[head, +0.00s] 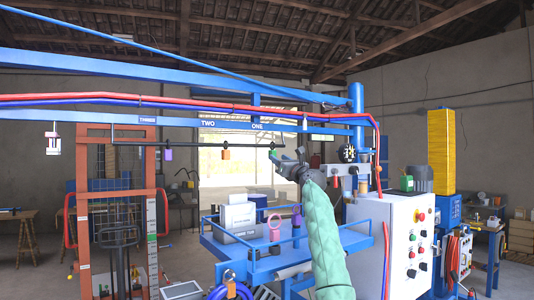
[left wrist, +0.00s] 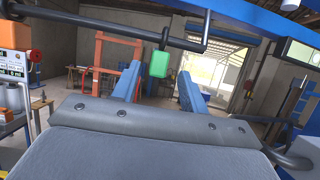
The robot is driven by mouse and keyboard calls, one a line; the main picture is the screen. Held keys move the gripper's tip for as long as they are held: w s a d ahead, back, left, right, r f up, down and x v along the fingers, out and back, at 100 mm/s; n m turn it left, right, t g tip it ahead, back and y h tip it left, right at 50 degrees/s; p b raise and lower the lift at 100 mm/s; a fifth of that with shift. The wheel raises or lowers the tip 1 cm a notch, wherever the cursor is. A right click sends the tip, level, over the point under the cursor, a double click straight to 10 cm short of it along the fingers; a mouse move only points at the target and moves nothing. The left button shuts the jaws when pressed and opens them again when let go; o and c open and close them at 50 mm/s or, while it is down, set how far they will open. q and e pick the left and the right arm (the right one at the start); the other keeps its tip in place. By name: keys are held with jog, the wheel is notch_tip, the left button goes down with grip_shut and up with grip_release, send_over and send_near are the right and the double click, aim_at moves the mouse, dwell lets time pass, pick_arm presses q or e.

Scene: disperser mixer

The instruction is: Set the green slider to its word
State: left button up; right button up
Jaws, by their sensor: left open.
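The green slider (head: 273,153) hangs from a dark horizontal rod (head: 205,145) under the blue beam, a little right of the word ONE (head: 257,126). The words TWO (head: 208,122) and THREE (head: 147,121) stand further left on the beam. My left gripper (head: 278,160) is close beside the green slider. In the left wrist view, its blue fingers (left wrist: 159,76) are spread apart, and the green slider (left wrist: 160,63) shows between and slightly above their tips. I cannot tell whether they touch it. My right gripper is not in view.
An orange slider (head: 226,153) and a purple slider (head: 168,154) hang further left on the rod. Below is a blue tray (head: 263,264) with boxes and rings. A white control cabinet (head: 375,215) stands at right. Red and blue hoses (head: 190,103) run along the beam.

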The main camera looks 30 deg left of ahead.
aim_at(270, 152)
pick_arm(q)
jog(key=shift+w+a+r+p, duration=0.15)
jog(key=shift+a+r+p, duration=0.25)
jog(key=shift+r+p, duration=0.25)
jog(key=p+x, duration=0.1)
jog(key=x, duration=0.1)
jog(key=f+p+x, duration=0.1)
jog(key=x, duration=0.1)
jog(key=shift+w+a+r, duration=0.1)
jog(key=shift+a, duration=0.35)
jog(key=shift+w+a+r+p, duration=0.15)
jog(key=shift+a+r+p, duration=0.1)
jog(key=shift+p, duration=0.1)
jog(key=shift+r, duration=0.3)
jog(key=shift+w+a+f+p, duration=0.15)
jog(key=shift+w+a+p, duration=0.05)
jog(key=shift+a+p, duration=0.1)
jog(key=shift+a+f, duration=0.1)
jog(key=shift+a, duration=0.05)
jog(key=c, duration=0.5)
grip_shut()
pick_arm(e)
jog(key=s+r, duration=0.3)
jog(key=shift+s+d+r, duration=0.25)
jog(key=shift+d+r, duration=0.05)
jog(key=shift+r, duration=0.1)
